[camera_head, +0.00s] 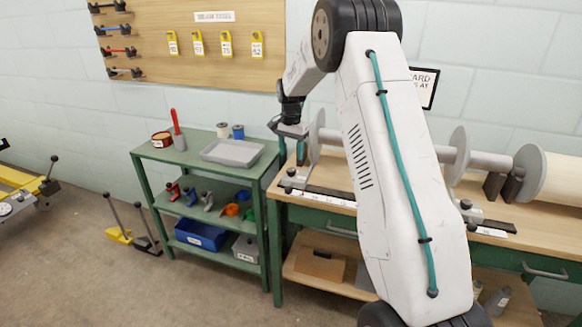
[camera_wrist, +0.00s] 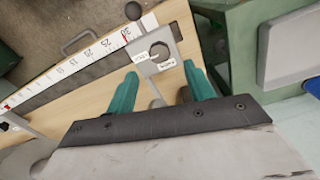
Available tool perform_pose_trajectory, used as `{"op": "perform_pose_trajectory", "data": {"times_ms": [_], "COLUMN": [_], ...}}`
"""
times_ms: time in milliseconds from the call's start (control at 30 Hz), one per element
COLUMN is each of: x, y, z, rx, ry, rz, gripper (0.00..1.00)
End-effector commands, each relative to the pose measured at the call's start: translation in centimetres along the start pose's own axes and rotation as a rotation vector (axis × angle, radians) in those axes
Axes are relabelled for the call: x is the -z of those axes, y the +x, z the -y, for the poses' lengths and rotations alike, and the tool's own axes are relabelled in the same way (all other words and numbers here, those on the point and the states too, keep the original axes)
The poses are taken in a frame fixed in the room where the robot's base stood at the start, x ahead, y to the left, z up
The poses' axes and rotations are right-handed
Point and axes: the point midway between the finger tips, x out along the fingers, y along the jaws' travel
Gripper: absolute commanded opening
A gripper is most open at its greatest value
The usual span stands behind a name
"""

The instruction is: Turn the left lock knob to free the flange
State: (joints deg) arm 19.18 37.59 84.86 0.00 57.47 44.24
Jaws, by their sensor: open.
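My gripper (camera_wrist: 160,70) has two teal fingers spread apart, with nothing gripped between them. It also shows in the head view (camera_head: 291,151), low over the left end of the bench. A dark ball (camera_wrist: 133,11) sticks out beside the plate; which of these is the lock knob is not certain. In the head view, the left flange (camera_head: 317,136) is a grey disc on the beam shaft, partly behind my arm.
A ruler strip (camera_wrist: 75,65) runs along the wooden bench top. The right flange (camera_head: 458,156) and its lock block stand farther right. A green shelf cart (camera_head: 150,152) with a grey tray (camera_head: 233,152) stands left of the bench. My arm hides the bench middle.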

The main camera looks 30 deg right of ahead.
Motion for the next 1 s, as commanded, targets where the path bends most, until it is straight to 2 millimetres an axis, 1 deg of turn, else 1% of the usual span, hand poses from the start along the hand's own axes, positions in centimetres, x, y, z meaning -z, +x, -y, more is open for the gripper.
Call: {"op": "perform_pose_trajectory", "data": {"times_ms": [33,200,400,533,767,800,867,900,933,1000], "x": [-0.1,-0.1,-0.1,-0.1,-0.1,-0.1,-0.1,-0.1,-0.1,-0.1], "y": [0.9,3.7,6.0,6.5,6.5,6.5,6.5,6.5,6.5,6.5], "z": [-0.1,-0.1,-0.1,-0.1,-0.1,-0.1,-0.1,-0.1,-0.1,-0.1], "rx": [-0.002,-0.003,-0.001,-0.001,-0.001,-0.001,-0.001,-0.001,-0.001,-0.001], "ry": [0.0,-0.001,-0.002,-0.002,-0.002,-0.002,-0.002,-0.002,-0.002,-0.002], "rz": [0.003,0.004,0.002,0.001,0.001,0.001,0.001,0.001,0.001,0.001], "gripper": [0.53,0.53,0.53,0.53,0.53,0.42,0.25,0.14,0.08,0.08]}}
